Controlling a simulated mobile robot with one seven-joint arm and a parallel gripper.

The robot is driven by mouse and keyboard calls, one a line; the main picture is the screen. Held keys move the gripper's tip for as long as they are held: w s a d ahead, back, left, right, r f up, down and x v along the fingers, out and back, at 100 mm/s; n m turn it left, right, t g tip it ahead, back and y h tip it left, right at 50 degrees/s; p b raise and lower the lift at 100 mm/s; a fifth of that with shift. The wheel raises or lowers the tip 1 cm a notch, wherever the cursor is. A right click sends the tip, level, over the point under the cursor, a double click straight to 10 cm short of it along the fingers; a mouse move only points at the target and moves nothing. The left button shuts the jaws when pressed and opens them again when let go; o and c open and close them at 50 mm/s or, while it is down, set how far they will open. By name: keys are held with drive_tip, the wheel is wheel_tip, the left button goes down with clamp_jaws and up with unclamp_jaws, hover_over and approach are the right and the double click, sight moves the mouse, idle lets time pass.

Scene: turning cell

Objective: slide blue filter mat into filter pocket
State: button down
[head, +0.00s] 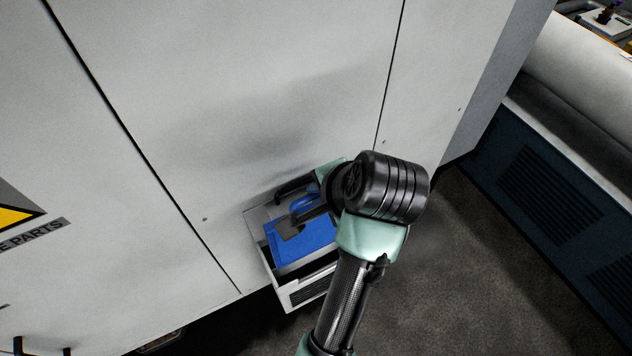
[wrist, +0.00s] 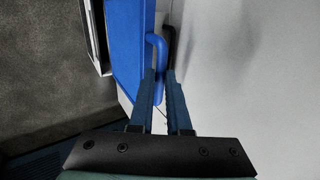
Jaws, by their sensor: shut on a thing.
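The blue filter mat (head: 312,245) is a flat blue panel with a blue loop handle (wrist: 157,50) on it. My gripper (wrist: 161,84) is shut on this handle; its two dark fingers stand on either side of it in the wrist view. The mat also shows in the wrist view (wrist: 124,45). The filter pocket (head: 292,296) is a light grey open box on the lower front of the machine. How deep the mat sits cannot be told. My wrist hides the right side.
The pale machine cabinet (head: 240,110) rises close behind the pocket. A black handle (head: 294,184) is beside the mat on the cabinet side. Grey floor (head: 470,290) is open to the right, before a dark blue vented unit (head: 550,190).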

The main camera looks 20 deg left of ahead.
drive_tip(key=shift+w+a+f+b, duration=0.1)
drive_tip(key=shift+f+b, duration=3.2)
drive_tip(key=shift+f, duration=3.6)
drive_tip(key=shift+a+f+b, duration=0.1)
drive_tip(key=shift+f+b, duration=3.15)
drive_tip(key=shift+f, duration=4.1)
drive_tip(key=c, duration=0.8)
unclamp_jaws()
drive_tip(key=b+v, duration=0.1)
drive_tip(key=v, duration=1.2)
drive_tip(key=shift+b, duration=0.35)
